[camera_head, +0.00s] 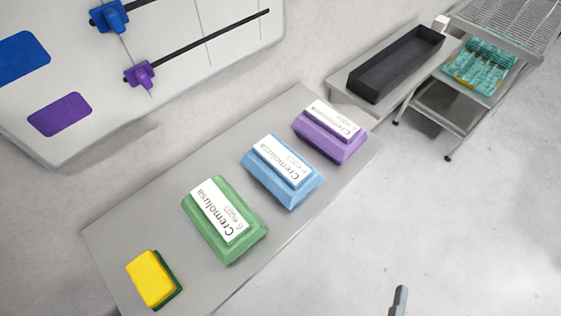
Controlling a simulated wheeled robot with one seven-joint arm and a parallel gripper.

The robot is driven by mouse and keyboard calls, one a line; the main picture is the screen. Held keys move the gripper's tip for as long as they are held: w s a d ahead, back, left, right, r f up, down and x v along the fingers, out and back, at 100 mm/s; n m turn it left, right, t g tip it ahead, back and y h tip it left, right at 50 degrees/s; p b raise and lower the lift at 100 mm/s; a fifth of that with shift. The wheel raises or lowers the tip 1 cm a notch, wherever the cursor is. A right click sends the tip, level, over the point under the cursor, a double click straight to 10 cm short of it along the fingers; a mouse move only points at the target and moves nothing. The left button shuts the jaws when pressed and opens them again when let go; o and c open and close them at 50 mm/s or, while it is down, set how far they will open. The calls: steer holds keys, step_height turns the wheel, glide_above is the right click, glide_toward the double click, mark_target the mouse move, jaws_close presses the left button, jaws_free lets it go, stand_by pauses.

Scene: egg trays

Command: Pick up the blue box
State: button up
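The blue box (264,175) is a light blue egg carton with a white label reading "Cremolusa". It lies flat on the grey table (140,220), between a green carton (198,221) on its lower left and a purple carton (338,150) on its upper right. It stands apart from both. A small grey piece (399,300) at the bottom edge may be the tip of my gripper. It is well away from the blue box, over the floor, and most of it is out of frame.
A yellow and green sponge (152,278) lies at the table's near left end. A black tray (395,65) sits on a shelf at the upper right, beside a metal rack (510,25) holding a teal tray (478,66). A whiteboard with sliders stands behind. The right floor is clear.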

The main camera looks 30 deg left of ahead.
mark_target(306, 187)
steer(key=w+a+r+n+g+y+p, duration=0.3)
steer(key=w+a+y, duration=0.4)
steer(key=w+a, duration=0.7)
steer(key=s+a+n+g+y, duration=0.1)
steer(key=a+n+g, duration=0.2)
steer(key=s+a+n+g+y, duration=0.1)
steer(key=a+n+g+y, duration=0.1)
steer(key=a+n+g, duration=0.1)
steer(key=s+a+n+g+y, duration=0.1)
steer(key=a+n+g+y, duration=0.1)
steer(key=n, duration=0.3)
steer(key=shift+s+a+g, duration=0.3)
steer(key=shift+a+g, duration=0.1)
steer(key=shift+a, duration=0.35)
steer(key=shift+n, duration=0.4)
steer(key=x, duration=0.3)
steer(key=p+x, duration=0.1)
steer(key=x, duration=0.1)
steer(key=shift+s+a+f, duration=0.1)
steer(key=shift+a, duration=0.35)
steer(key=shift+p+x, duration=0.75)
steer(key=shift+x, duration=2.35)
steer(key=c, duration=1.6)
